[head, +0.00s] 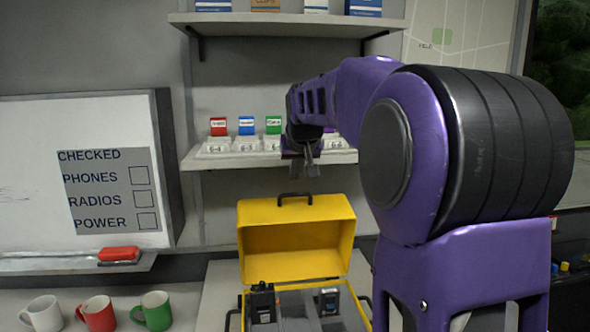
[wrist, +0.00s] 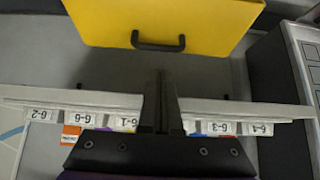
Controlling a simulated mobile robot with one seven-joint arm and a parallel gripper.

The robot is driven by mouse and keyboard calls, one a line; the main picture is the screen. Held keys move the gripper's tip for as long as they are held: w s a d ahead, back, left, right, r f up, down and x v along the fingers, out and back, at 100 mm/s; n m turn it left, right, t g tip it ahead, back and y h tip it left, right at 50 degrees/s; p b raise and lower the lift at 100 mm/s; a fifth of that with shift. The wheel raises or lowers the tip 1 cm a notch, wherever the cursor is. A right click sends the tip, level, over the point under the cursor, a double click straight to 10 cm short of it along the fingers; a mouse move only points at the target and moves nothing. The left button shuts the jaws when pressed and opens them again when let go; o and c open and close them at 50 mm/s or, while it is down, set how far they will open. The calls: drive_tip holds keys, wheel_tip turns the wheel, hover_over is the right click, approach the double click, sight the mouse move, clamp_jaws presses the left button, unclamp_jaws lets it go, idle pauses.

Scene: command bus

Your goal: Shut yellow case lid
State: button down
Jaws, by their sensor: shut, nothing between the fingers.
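The yellow case (head: 295,275) stands on the counter with its lid (head: 297,232) raised upright and its inside facing me. A black handle (head: 295,198) sits on the lid's upper edge. My gripper (head: 304,172) is shut and empty, above and behind the lid's top edge, close to the lower shelf. In the wrist view the lid (wrist: 165,20) and its handle (wrist: 158,44) show at the top. There my gripper (wrist: 160,78) points toward the handle, and a gap shows between them. Black devices (head: 262,300) lie inside the case.
The lower shelf (head: 200,163) with several coloured cards and labelled holders is close behind my gripper. An upper shelf (head: 285,20) holds boxes. Three mugs, white (head: 42,314), red (head: 97,314) and green (head: 153,311), stand left of the case. A whiteboard (head: 50,190) hangs at left.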

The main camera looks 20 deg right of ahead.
drive_tip(key=x, duration=0.6)
drive_tip(key=shift+w+f, duration=0.15)
drive_tip(key=shift+w, duration=0.05)
drive_tip(key=shift+s, duration=0.15)
